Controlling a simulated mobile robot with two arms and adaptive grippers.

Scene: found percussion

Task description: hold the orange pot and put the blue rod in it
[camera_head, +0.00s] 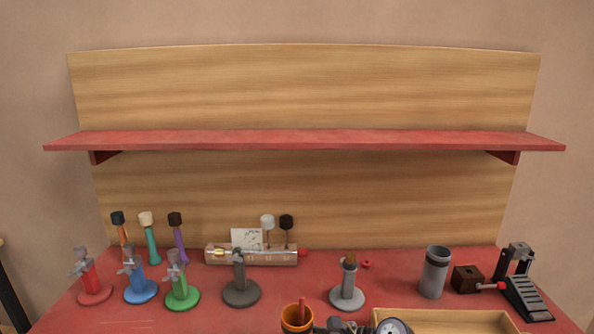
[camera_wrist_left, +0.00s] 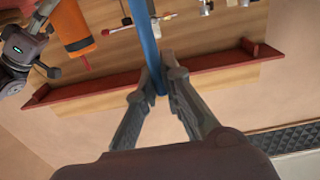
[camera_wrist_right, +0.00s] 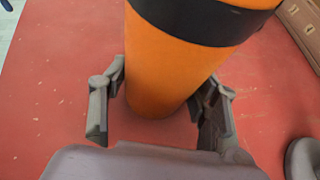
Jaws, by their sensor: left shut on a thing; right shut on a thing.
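The orange pot (camera_head: 292,320) is at the bottom edge of the head view, mouth up, with a red stick-like thing (camera_head: 302,309) in its opening. In the right wrist view the pot (camera_wrist_right: 165,75) has a dark band, and my right gripper (camera_wrist_right: 160,95) is shut around it. The pot (camera_wrist_left: 72,28) and my right gripper also show at the upper left of the left wrist view. My left gripper (camera_wrist_left: 160,78) is shut on the blue rod (camera_wrist_left: 143,35), which runs out of the top of that view, apart from the pot. The rod's far end is hidden.
Several coloured stands (camera_head: 140,290) and a grey stand (camera_head: 347,298) are on the red table (camera_head: 400,290). A grey cylinder (camera_head: 434,272), a brown block (camera_head: 467,278) and a pedal (camera_head: 525,295) are at right. A wooden tray (camera_head: 450,316) is at front right. A red shelf (camera_head: 300,140) hangs above.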

